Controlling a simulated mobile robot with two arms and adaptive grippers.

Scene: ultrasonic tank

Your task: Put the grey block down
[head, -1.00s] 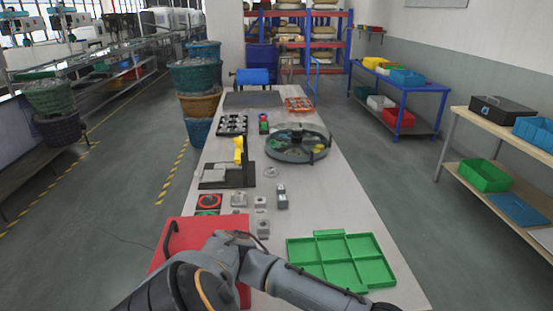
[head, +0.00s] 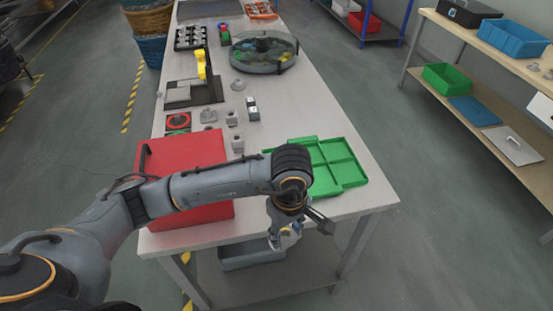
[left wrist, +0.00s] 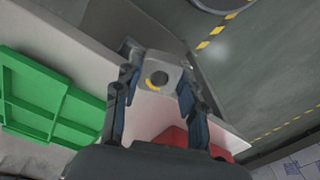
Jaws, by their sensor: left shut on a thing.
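My left gripper (head: 284,240) hangs fingers-down in front of the table's near edge. In the left wrist view, the gripper (left wrist: 158,88) is shut on a grey block (left wrist: 174,72) with a round dark hole and a small yellow mark. The two dark fingers press its opposite sides. In the head view the held block is too small and covered to make out clearly. My right gripper is not in view.
A grey bin (head: 240,259) is on the lower shelf, below and left of the gripper.

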